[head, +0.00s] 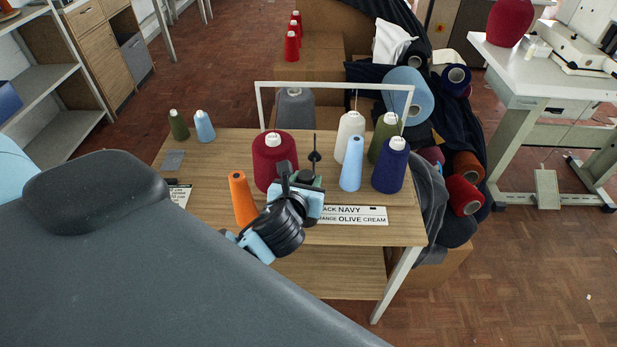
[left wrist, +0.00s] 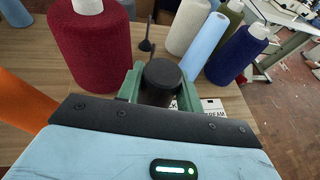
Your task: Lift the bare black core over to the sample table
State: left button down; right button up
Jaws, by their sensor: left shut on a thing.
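My left gripper (left wrist: 158,90) is shut on the black core (left wrist: 161,76), a short bare dark cylinder between its green fingers. In the head view this gripper (head: 312,180) is over the front of the wooden table (head: 290,223), and its wrist mostly hides the core. I cannot tell whether the core touches the table. A thin black spindle (head: 315,146) with a round disc stands empty just behind. No table in view is labelled as the sample table. My right gripper is not in view.
A dark red cone (head: 270,160), orange cone (head: 242,198), light blue cone (head: 352,164) and navy cone (head: 390,168) stand close around the gripper. A white frame (head: 335,85) rises behind. A white sewing table (head: 510,75) is at right, with floor (head: 520,265) clear before it.

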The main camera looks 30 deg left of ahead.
pick_arm(q)
jog(key=shift+f, duration=0.3)
dwell(0.5)
jog(key=c, duration=0.9)
grip_release()
jog(key=shift+o, duration=0.2)
jog(key=v, duration=0.8)
